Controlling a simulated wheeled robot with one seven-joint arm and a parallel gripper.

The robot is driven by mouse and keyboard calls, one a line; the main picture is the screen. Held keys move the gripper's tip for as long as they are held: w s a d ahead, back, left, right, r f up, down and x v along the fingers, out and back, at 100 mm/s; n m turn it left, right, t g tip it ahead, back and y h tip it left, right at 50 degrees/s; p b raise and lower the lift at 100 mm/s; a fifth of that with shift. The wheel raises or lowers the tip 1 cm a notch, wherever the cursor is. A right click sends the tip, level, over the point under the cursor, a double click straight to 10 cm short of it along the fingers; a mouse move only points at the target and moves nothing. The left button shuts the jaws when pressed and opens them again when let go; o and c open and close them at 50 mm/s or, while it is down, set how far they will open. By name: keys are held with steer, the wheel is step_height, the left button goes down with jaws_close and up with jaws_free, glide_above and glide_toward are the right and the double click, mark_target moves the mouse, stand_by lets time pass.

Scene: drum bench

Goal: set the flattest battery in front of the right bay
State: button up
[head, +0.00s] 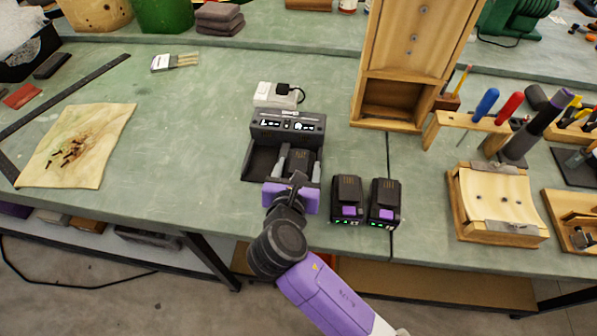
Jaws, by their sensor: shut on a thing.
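A dark charger (288,125) with a lit front panel stands mid-bench. Its left bay (259,165) looks empty. My gripper (298,166) reaches over the right bay, shut on a dark battery (301,157). That battery is at the right bay; my gripper hides its lower part, so I cannot tell how deep it sits or see its lights. Two more dark batteries with purple patches stand on the bench right of the charger, one nearer (347,200) and one farther right (384,202). Both show small green lights, too small to count.
A white adapter with a black plug (277,94) lies behind the charger. A tall wooden cabinet (390,100) stands back right, and a wooden clamp block (495,205) at right. A stained cloth with screws (85,143) lies left.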

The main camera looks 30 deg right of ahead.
steer(key=shift+f, duration=0.8)
steer(key=shift+f, duration=0.25)
